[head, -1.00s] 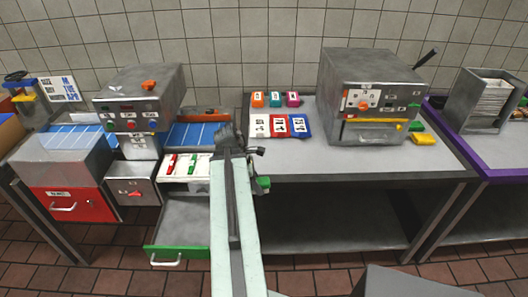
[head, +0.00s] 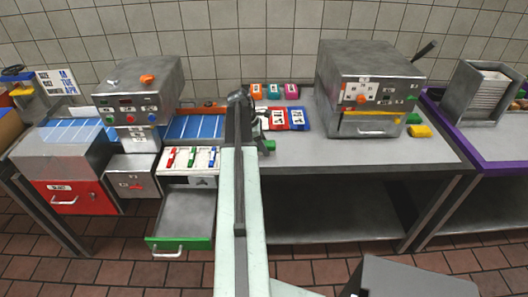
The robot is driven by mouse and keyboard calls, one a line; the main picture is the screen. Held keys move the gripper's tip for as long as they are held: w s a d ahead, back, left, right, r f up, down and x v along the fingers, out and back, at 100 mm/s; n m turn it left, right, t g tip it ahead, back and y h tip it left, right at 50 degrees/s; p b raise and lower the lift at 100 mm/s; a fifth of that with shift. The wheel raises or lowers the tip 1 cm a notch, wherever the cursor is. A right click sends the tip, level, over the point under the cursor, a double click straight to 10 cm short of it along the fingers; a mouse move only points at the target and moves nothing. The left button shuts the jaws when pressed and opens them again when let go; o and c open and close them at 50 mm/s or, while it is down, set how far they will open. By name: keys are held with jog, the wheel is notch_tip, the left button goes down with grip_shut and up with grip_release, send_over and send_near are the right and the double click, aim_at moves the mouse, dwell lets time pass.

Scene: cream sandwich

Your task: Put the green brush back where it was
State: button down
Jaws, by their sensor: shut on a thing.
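My arm reaches away over the left front of the grey table, and its end hides much of my gripper (head: 264,138). The gripper is shut on the green brush (head: 270,146), of which only a small green block shows at the right of the arm. The brush is by the table's left front part, right of the white tray. Its height above the table is hard to tell.
A white tray (head: 204,170) with red, green and blue sticks stands left of my arm, above an open drawer with a green front (head: 160,244). A steel machine (head: 368,88) stands right, beside a green block (head: 413,119) and a yellow block (head: 420,131). The table's middle (head: 345,153) is clear.

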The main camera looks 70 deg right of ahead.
jog(key=shift+w+d, duration=0.15)
jog(key=shift+d, duration=0.05)
jog(key=f+b, duration=0.4)
jog(key=shift+w+d, duration=0.1)
jog(key=shift+d, duration=0.1)
jog(key=shift+r, duration=0.2)
jog(key=shift+f, duration=0.15)
jog(key=c, duration=0.9)
grip_release()
jog(key=shift+o, duration=0.2)
